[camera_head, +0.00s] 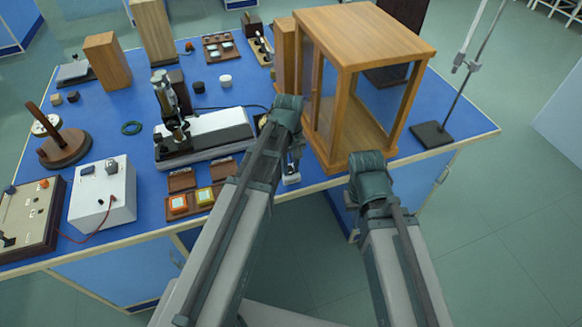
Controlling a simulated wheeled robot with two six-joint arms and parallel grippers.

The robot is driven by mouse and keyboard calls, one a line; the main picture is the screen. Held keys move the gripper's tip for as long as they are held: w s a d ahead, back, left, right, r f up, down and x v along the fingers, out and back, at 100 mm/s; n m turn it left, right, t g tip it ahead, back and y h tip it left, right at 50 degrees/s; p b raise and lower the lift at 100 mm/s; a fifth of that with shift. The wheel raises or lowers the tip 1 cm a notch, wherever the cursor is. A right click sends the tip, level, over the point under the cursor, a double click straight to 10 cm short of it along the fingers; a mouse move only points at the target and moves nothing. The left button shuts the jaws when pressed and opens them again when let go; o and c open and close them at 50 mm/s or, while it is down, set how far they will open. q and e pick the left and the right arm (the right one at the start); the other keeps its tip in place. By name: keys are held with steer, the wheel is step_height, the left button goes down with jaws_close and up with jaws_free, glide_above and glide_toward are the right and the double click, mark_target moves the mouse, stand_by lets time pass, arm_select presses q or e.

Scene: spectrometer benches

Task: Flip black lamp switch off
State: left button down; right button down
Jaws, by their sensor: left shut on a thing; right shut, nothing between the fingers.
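My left gripper (292,174) points down at the front edge of the blue bench, partly hidden by my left arm. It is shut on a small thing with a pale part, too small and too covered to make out. My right gripper (352,236) hangs in front of the bench edge, below the wooden case, mostly behind my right arm; it is shut and empty. I cannot pick out a black lamp switch for certain. A brown box (27,215) at the far left front carries dark and orange knobs and a black lever-like part (8,241).
A tall wooden glazed case (380,40) stands close beyond both arms. A rod stand (432,135) is at right.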

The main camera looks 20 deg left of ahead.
arm_select(q)
steer(key=shift+w+a+g+h, duration=0.15)
steer(key=shift+w+g+h, duration=0.3)
steer(key=shift+g, duration=0.25)
steer(key=shift+s, duration=0.15)
steer(key=shift+r, duration=0.1)
steer(key=c, duration=0.7)
jaws_free()
steer(key=p+v, duration=0.6)
steer(key=v, duration=0.1)
steer(key=p+v, duration=0.6)
steer(key=p, duration=0.1)
steer(key=shift+w+a+r, duration=0.25)
steer(key=shift+r, duration=0.05)
